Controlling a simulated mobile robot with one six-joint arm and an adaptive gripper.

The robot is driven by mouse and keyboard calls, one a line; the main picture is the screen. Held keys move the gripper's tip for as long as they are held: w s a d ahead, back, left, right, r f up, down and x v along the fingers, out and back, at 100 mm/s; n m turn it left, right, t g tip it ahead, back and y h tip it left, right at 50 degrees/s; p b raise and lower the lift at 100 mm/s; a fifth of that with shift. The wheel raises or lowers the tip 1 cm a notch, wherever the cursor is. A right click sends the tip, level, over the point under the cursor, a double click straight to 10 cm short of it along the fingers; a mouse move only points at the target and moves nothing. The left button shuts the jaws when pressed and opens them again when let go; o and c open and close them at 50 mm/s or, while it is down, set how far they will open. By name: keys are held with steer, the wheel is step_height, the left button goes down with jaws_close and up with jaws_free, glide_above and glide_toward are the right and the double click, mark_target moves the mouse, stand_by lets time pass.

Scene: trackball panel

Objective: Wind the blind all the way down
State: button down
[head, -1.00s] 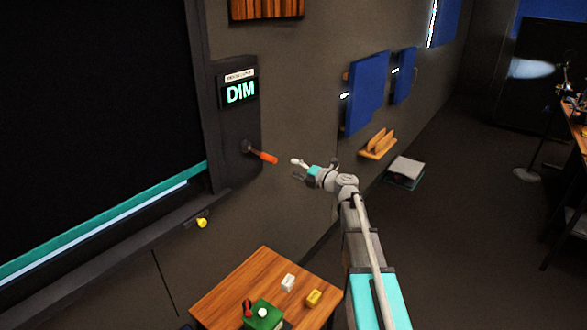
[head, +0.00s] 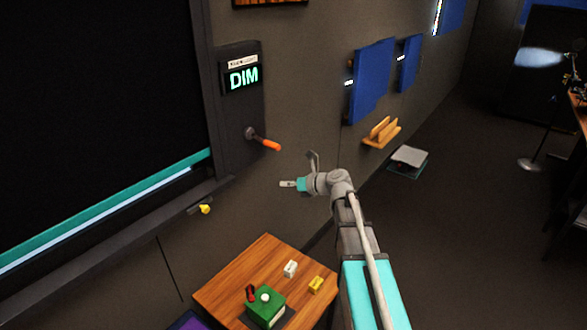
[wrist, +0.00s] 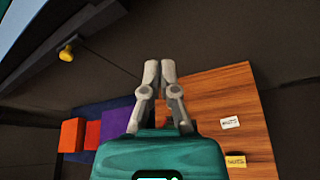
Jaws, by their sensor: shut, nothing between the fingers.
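The dark blind (head: 100,85) fills the left of the head view, with a teal bar (head: 110,208) along its bottom edge. A pale strip shows between that bar and the dark sill (head: 100,250). The crank (head: 251,134) with its orange handle (head: 269,145) sticks out of a dark wall panel right of the blind, pointing right and slightly down. My gripper (head: 285,184) is below the handle in the picture, apart from it. Its fingers (wrist: 160,70) are shut and empty in the wrist view. The crank is not in the wrist view.
A lit sign (head: 243,77) reading DIM is above the crank. A yellow knob (head: 205,209) is below the sill. A wooden table (head: 240,275) with a green box (head: 265,308) and small blocks stands below. A wooden wall holder (head: 382,133) and blue panels are further right.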

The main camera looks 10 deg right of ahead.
steer(key=s+a+f+n+g+h, duration=0.2)
steer(key=s+f+n+g+h, duration=0.55)
steer(key=s+n, duration=0.8)
steer(key=s+d+f+n+g+h, duration=0.1)
steer(key=s+d+f+n+h, duration=0.2)
steer(key=s+n, duration=0.6)
steer(key=shift+s+d+f+n, duration=0.15)
steer(key=shift+d+f+n, duration=0.75)
steer(key=shift+n, duration=2.65)
steer(key=shift+a+f+g+h, duration=0.2)
steer(key=shift+a+g+h, duration=0.05)
steer(key=shift+s, duration=0.1)
